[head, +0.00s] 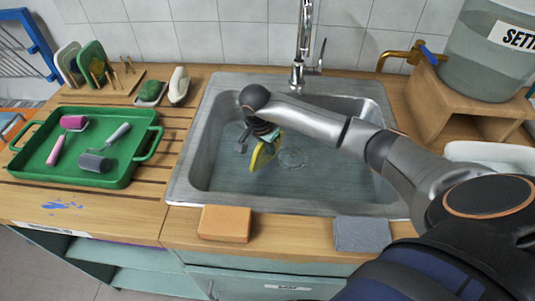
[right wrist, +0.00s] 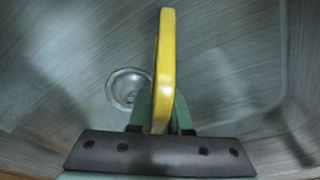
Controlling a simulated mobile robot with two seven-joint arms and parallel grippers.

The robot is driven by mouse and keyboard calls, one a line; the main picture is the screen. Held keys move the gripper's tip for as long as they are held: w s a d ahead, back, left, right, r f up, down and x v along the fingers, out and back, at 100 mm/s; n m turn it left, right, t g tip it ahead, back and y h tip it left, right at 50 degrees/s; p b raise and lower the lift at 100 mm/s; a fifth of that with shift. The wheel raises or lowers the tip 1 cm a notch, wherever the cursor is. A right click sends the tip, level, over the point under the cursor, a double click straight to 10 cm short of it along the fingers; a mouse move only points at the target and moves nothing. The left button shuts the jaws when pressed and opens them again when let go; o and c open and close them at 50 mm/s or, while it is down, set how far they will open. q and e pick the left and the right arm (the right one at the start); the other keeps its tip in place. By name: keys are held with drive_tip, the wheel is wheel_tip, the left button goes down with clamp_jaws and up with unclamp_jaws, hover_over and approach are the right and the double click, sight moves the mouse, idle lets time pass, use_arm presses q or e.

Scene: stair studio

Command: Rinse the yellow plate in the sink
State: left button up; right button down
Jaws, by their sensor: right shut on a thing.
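The yellow plate (head: 262,156) is inside the sink (head: 182,186), held on edge by my right gripper (head: 266,138). In the right wrist view the plate (right wrist: 165,68) stands edge-on between the green fingers of my right gripper (right wrist: 160,118), which is shut on it. The drain (right wrist: 127,90) shows just left of the plate in that view. In the head view the faucet (head: 304,45) rises behind the sink, above and right of the plate. I cannot tell whether the plate touches the sink bottom. My left gripper is not in view.
A green tray (head: 150,165) with two paint rollers lies left of the sink. A rack with plates (head: 92,62) stands behind it. An orange sponge (head: 224,223) and a grey cloth (head: 362,234) lie at the front edge. A water container (head: 490,55) stands back right.

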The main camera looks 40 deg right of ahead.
idle(0.3)
drive_tip(key=shift+w+d+r+p+v, duration=0.1)
drive_tip(key=shift+d+p+v, duration=0.25)
drive_tip(key=shift+p+v, duration=1.2)
drive_tip(key=shift+w+d+r+p+v, duration=0.1)
drive_tip(key=shift+d+p+v, duration=0.3)
drive_tip(key=shift+p+v, duration=1.2)
drive_tip(key=shift+w+d+r+p+v, duration=0.1)
drive_tip(key=shift+d+p+v, duration=0.5)
drive_tip(key=shift+v, duration=1.6)
drive_tip(key=shift+p+v, duration=1.15)
drive_tip(key=shift+v, duration=0.5)
drive_tip(key=shift+d+r, duration=0.15)
drive_tip(key=shift+r, duration=2.65)
drive_tip(key=shift+w, duration=0.1)
drive_tip(key=v, duration=0.3)
drive_tip(key=shift+d+r, duration=0.3)
drive_tip(key=shift+r, duration=0.2)
